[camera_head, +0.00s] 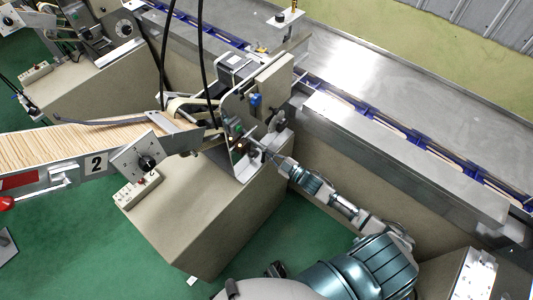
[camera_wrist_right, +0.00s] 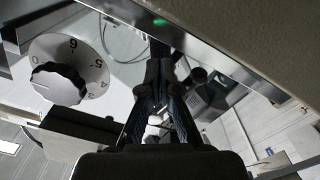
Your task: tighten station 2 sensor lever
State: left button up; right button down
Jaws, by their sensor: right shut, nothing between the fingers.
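Station 2 is marked by a "2" sign (camera_head: 96,165) on the stick feeder at the left of the head view. My right gripper (camera_head: 266,154) reaches the front of the station's metal bracket, beside a small orange light. In the right wrist view the gripper (camera_wrist_right: 160,65) has its fingers together, with nothing seen between them. A small black knob (camera_wrist_right: 198,75) shows just right of the fingertips. I cannot tell whether it is the sensor lever, or whether the fingers touch it. The fingers and bracket hide part of this spot. My left gripper is not in view.
A numbered dial (camera_wrist_right: 68,70) with a black knob is left of the fingers in the wrist view. A blue-flighted conveyor (camera_head: 400,140) runs behind the station. A beige cabinet (camera_head: 205,215) stands below the bracket. Two black cables hang above. Green floor is open at lower left.

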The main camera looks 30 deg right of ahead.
aim_at(263, 159)
jog(key=shift+s+a+r+p, duration=0.25)
jog(key=shift+a+p, duration=0.1)
jog(key=shift+a, duration=0.3)
jog(key=shift+s+a+f, duration=0.1)
jog(key=shift+s+a+p, duration=0.15)
jog(key=shift+a+p, duration=0.1)
jog(key=shift+p, duration=0.1)
jog(key=shift+a, duration=0.1)
jog(key=shift+s+a+p, duration=0.15)
jog(key=shift+a+p, duration=0.2)
jog(key=shift+a, duration=0.05)
dwell(0.5)
